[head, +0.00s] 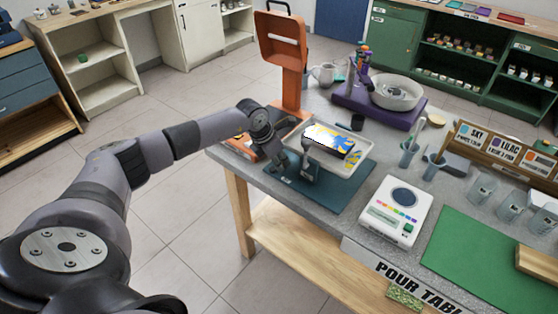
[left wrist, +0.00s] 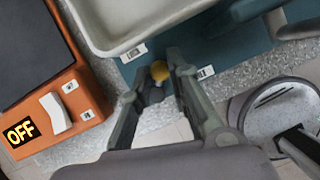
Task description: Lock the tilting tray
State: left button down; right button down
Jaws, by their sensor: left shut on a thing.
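The tilting tray (head: 344,169) is a white rectangular tray with a raised rim, above a teal base (head: 347,199). A white, blue and yellow painted piece (head: 332,139) lies in it. My left gripper (head: 309,162) is at the tray's front left side. My right gripper is not seen.
An orange device (head: 282,55) stands behind the tray; its OFF switch (left wrist: 56,113) is left of my fingers. A white scale (head: 395,211) stands to the right. A purple stand with a bowl (head: 396,92) is behind. The green mat (head: 490,255) has free room.

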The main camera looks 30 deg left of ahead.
pick_arm(q)
jog(key=shift+n, duration=0.3)
jog(key=n, duration=0.1)
jog(key=n+y, duration=0.1)
jog(key=shift+w+a+n, duration=0.15)
jog(key=shift+w+n, duration=0.1)
jog(key=shift+n, duration=0.05)
jog(key=shift+w+a+n+y+b, duration=0.15)
jog(key=shift+n+y+b, duration=0.15)
jog(key=shift+n, duration=0.4)
jog(key=shift+s+a+n+y+b, duration=0.1)
jog(key=shift+n+y+b, duration=0.2)
jog(key=shift+n, duration=0.4)
jog(key=shift+w+a+n+y+b, duration=0.1)
jog(key=shift+a+n+y+b, duration=0.15)
jog(key=shift+n, duration=0.45)
jog(key=shift+d, duration=0.1)
jog(key=c, duration=1.5)
grip_release()
